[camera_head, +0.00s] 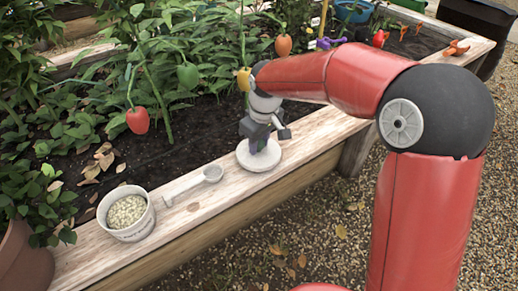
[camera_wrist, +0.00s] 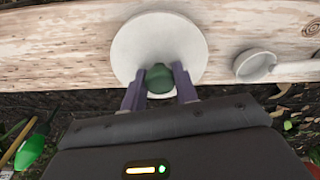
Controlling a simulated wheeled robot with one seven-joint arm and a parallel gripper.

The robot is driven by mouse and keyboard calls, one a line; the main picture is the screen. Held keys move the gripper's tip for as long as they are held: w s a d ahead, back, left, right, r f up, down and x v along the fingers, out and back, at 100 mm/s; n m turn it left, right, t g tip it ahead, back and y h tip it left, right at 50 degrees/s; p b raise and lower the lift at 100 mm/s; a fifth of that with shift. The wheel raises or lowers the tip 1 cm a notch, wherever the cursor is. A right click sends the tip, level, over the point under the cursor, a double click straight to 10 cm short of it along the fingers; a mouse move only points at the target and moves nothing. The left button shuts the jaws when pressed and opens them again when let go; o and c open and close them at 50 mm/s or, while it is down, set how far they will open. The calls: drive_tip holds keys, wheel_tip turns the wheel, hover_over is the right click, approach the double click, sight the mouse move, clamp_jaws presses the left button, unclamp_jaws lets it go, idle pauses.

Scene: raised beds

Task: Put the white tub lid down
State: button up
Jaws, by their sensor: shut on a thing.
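The white tub lid (camera_head: 259,158) is a round white disc at the bed's wooden edge. It looks level and very close to the board; I cannot tell if it touches. In the wrist view the lid (camera_wrist: 160,36) lies over the plank, with a dark green knob (camera_wrist: 158,79) at its near side. My gripper (camera_head: 262,141) is above the lid, and its purple fingers (camera_wrist: 158,90) are shut on the knob. The white tub (camera_head: 126,213), filled with pale grains, stands uncovered on the same board at the left.
A white scoop (camera_head: 192,185) lies on the wooden edge board (camera_head: 222,205) between tub and lid. Pepper plants with red, orange and green fruit (camera_head: 138,120) grow behind. A terracotta pot (camera_head: 24,259) stands at the lower left. Gravel lies in front.

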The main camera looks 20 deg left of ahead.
sight(263, 145)
wheel_tip(263, 145, down, 2)
drive_tip(key=shift+f, duration=0.1)
drive_tip(key=o, duration=1)
drive_tip(key=shift+f, duration=0.1)
drive_tip(key=shift+c, duration=0.2)
drive_tip(key=r, duration=0.4)
drive_tip(key=d+r+p, duration=0.1)
drive_tip(key=r, duration=0.3)
drive_tip(key=r+p, duration=0.1)
drive_tip(key=r, duration=0.3)
drive_tip(key=shift+s+d+r, duration=0.15)
drive_tip(key=shift+s, duration=0.2)
drive_tip(key=shift+d, duration=0.1)
